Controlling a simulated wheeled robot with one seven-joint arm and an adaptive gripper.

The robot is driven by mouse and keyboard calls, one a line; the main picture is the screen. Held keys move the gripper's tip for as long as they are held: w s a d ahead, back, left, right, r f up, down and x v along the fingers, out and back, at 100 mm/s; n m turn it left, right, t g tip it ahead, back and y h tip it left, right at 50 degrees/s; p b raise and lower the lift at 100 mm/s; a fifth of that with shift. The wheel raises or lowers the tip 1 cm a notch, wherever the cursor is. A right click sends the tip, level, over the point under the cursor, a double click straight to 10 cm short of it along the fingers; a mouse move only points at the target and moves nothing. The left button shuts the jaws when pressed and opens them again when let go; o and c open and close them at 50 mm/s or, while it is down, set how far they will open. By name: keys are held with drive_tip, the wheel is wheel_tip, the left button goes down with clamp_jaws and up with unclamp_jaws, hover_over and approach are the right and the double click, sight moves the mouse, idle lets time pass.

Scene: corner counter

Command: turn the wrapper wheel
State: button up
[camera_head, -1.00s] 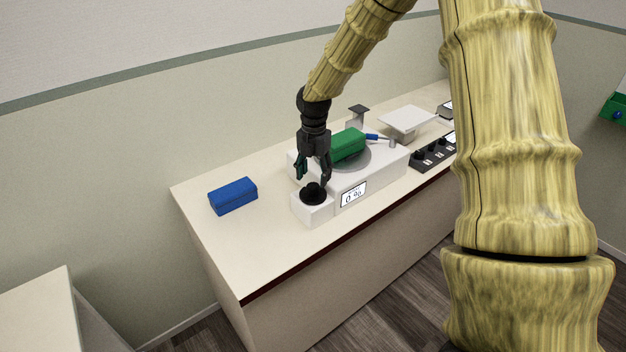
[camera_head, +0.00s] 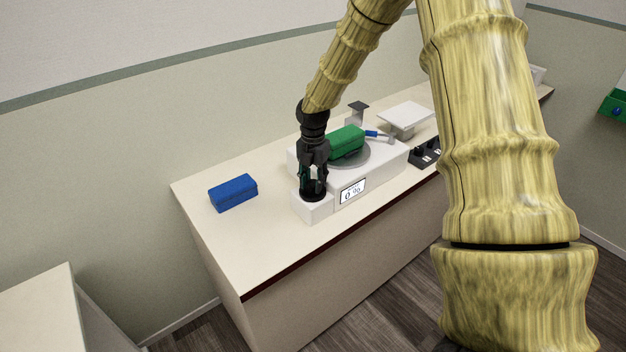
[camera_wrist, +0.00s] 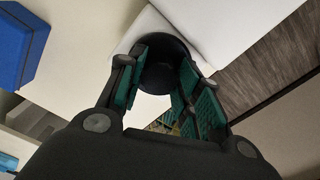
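The wrapper wheel is a round black knob (camera_head: 313,196) on the low front-left block of a white machine (camera_head: 378,174). A display (camera_head: 352,191) beside it reads 0 %. My gripper (camera_head: 313,188) points down at the knob, with its fingers on either side of it. In the wrist view the black knob (camera_wrist: 165,66) sits between the green-padded fingertips of my gripper (camera_wrist: 165,62). The fingers are spread wide; I cannot tell whether the pads touch the knob. A green box (camera_head: 346,140) lies on the machine's grey round plate (camera_head: 352,158).
A blue box (camera_head: 233,193) lies on the counter (camera_head: 255,240) to the left, with bare counter around it. A blue-handled tool (camera_head: 378,135), a scale-like stand (camera_head: 405,115) and a black button panel (camera_head: 425,155) are to the right. The counter's front edge is close to the machine.

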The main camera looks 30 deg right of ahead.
sight(313, 183)
drive_tip(key=shift+m, duration=0.3)
drive_tip(key=shift+c, duration=0.3)
drive_tip(key=m, duration=0.4)
drive_tip(key=shift+m+p, duration=0.3)
drive_tip(key=shift+p, duration=0.05)
drive_tip(key=m, duration=1.1)
drive_tip(key=shift+s+r, duration=0.1)
drive_tip(key=m, duration=0.5)
drive_tip(key=shift+m, duration=0.4)
drive_tip(key=o, duration=1)
wheel_tip(313, 183, up, 12)
